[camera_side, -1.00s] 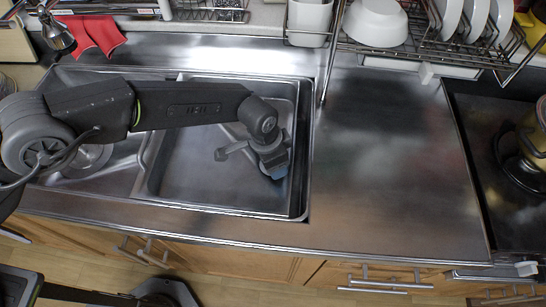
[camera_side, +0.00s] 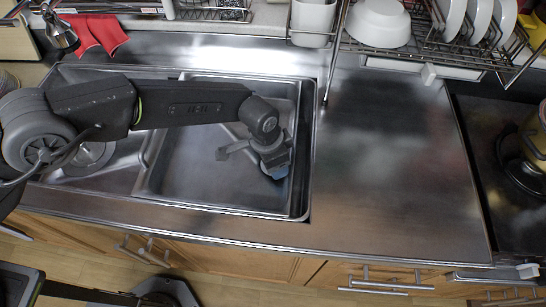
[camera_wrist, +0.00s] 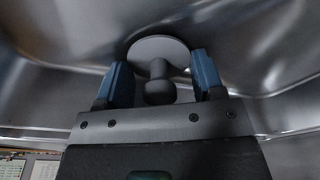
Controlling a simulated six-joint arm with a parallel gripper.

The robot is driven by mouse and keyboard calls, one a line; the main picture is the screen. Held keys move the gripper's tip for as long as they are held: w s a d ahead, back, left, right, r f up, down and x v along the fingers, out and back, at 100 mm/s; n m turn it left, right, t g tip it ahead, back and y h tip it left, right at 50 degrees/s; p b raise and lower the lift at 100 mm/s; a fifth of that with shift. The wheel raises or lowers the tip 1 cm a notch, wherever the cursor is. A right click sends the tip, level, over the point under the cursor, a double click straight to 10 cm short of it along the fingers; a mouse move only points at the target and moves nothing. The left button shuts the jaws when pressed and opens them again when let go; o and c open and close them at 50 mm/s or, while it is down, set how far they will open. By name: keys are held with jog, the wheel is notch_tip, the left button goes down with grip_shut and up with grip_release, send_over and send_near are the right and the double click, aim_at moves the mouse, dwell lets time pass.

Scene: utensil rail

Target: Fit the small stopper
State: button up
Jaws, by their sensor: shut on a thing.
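My gripper (camera_side: 277,168) is inside the right sink basin (camera_side: 215,200), towards its right wall. In the wrist view, the blue fingers of my gripper (camera_wrist: 161,73) stand on either side of the small stopper (camera_wrist: 157,48), a grey round disc with a knob. The stopper is hidden behind my gripper in the side view. A round drain fitting (camera_side: 90,158) shows in the left basin, partly covered by my arm. I cannot tell whether the stopper touches the metal.
Bare steel counter (camera_side: 390,150) lies right of the sink. A dish rack (camera_side: 470,50) with white plates and a white bowl (camera_side: 378,22) stands at the back right. A red cloth (camera_side: 95,32) lies at the back left. A dark stove (camera_side: 495,170) is at the far right.

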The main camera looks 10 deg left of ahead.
jog(key=o, duration=1)
jog(key=shift+a+f, duration=0.25)
jog(key=shift+f, duration=0.35)
jog(key=shift+c, duration=0.2)
jog(key=shift+s, duration=0.2)
jog(key=shift+o, duration=0.8)
jog(key=shift+d, duration=0.1)
jog(key=shift+r, duration=0.1)
jog(key=shift+w+d+r, duration=0.1)
jog(key=shift+r, duration=2)
jog(key=shift+w+r, duration=0.1)
jog(key=shift+r, duration=2)
